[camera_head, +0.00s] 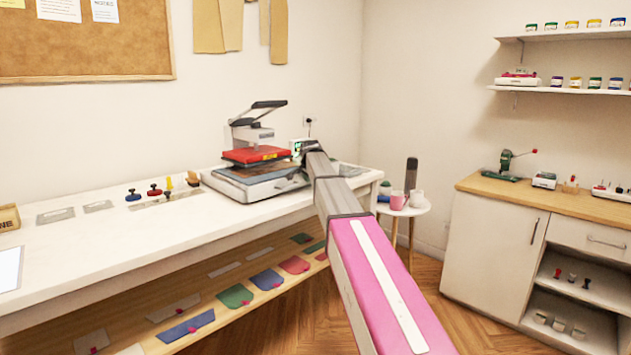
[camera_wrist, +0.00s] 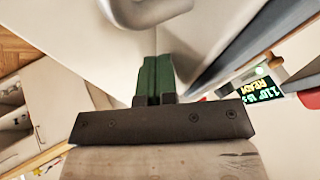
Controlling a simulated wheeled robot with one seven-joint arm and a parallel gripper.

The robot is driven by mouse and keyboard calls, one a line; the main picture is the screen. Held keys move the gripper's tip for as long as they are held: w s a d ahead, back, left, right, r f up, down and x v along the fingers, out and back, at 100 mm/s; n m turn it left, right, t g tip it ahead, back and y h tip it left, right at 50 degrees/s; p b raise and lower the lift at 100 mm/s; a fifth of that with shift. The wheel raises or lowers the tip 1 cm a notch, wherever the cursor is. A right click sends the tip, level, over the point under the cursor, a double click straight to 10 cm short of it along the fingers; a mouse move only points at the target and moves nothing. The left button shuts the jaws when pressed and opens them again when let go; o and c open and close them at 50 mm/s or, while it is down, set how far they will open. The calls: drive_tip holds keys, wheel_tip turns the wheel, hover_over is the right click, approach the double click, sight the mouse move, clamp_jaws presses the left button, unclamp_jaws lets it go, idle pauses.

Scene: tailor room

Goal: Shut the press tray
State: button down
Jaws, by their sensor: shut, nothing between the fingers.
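The press (camera_head: 252,135) stands on the white bench, with its red upper plate (camera_head: 256,155) raised above the lower part. The light grey press tray (camera_head: 262,190) juts out in front of the red plate, with a dark flat pad on top and a handle on its front. My gripper's green fingers (camera_wrist: 154,75) are together and empty in the wrist view. They point towards a curved grey handle (camera_wrist: 150,10) at the top edge, apart from it in the picture. In the head view my arm reaches to the press's right side and hides the fingers.
A lit display (camera_wrist: 262,91) shows at right in the wrist view. Stampers (camera_head: 155,190) and flat plates stand left on the bench. A round side table (camera_head: 408,209) with mugs and a wooden-topped cabinet (camera_head: 490,225) are at right. Floor between is clear.

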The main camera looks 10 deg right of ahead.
drive_tip(key=shift+w+a, duration=0.25)
drive_tip(key=shift+w, duration=0.1)
drive_tip(key=shift+s+d, duration=0.25)
drive_tip(key=shift+s, duration=0.15)
drive_tip(key=shift+s+d, duration=0.45)
drive_tip(key=shift+s, duration=0.2)
drive_tip(key=shift+s+d, duration=0.4)
drive_tip(key=shift+s, duration=0.2)
drive_tip(key=v, duration=1)
drive_tip(key=s+f+n+g, duration=0.2)
drive_tip(key=s+f, duration=0.6)
drive_tip(key=f, duration=0.5)
drive_tip(key=s+f+n+g, duration=0.1)
drive_tip(key=s+f+n, duration=0.1)
drive_tip(key=s+f, duration=0.8)
drive_tip(key=s+d+f+n+g, duration=0.1)
drive_tip(key=s+f+n+g, duration=0.3)
drive_tip(key=s+f, duration=1.6)
drive_tip(key=shift+f+n, duration=0.8)
